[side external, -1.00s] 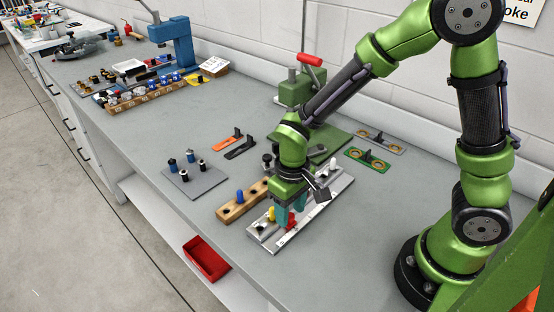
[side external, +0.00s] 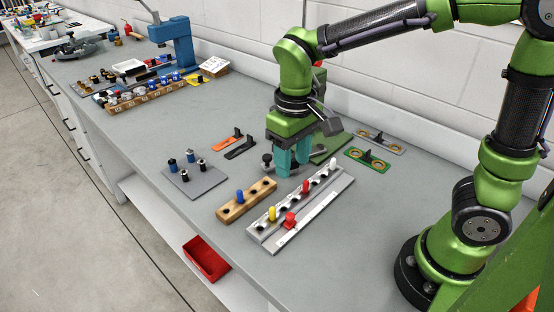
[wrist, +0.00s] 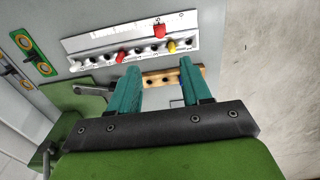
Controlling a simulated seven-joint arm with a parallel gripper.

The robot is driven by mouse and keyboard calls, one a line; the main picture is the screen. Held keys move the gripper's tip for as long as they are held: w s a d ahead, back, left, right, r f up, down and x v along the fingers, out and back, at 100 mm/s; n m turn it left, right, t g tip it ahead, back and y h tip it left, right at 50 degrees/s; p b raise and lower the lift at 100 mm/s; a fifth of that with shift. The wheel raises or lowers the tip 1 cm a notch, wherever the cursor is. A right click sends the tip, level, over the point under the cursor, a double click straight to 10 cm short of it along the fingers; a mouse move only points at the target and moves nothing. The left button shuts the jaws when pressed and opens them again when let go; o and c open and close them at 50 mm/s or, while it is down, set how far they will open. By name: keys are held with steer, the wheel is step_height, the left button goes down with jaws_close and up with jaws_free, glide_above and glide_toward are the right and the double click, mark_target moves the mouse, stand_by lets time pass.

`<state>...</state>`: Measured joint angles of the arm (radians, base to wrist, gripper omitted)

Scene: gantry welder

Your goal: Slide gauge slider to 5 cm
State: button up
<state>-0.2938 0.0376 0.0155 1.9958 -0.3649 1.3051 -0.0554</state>
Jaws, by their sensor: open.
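The red gauge slider (side external: 290,219) sits on the grey metal gauge rail (side external: 322,203), near the rail's front-left end. In the wrist view the slider (wrist: 159,31) stands on the white scale strip; its marks are too small to read. My gripper (side external: 292,173) is raised above and behind the rail, clear of the slider. Its teal fingers are apart with nothing between them, as the wrist view also shows (wrist: 158,78).
Beside the scale, a row of holes holds yellow (side external: 272,213), red (side external: 306,186) and white (side external: 333,165) pegs. A wooden block (side external: 233,208) with a blue peg lies left. A grey plate (side external: 195,181) with knobs and green bracket (side external: 367,161) are nearby. The front bench is clear.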

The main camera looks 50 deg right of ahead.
step_height(320, 180, up, 3)
steer(key=shift+f, duration=0.2)
steer(key=s+d+r+m+t+y, duration=0.2)
steer(key=s+d+r+m+t, duration=0.1)
steer(key=s+d+t, duration=0.3)
steer(key=shift+s+d+r+m+t, duration=0.4)
steer(key=shift+s+m+t, duration=0.15)
steer(key=shift+s, duration=0.35)
stand_by(1.6)
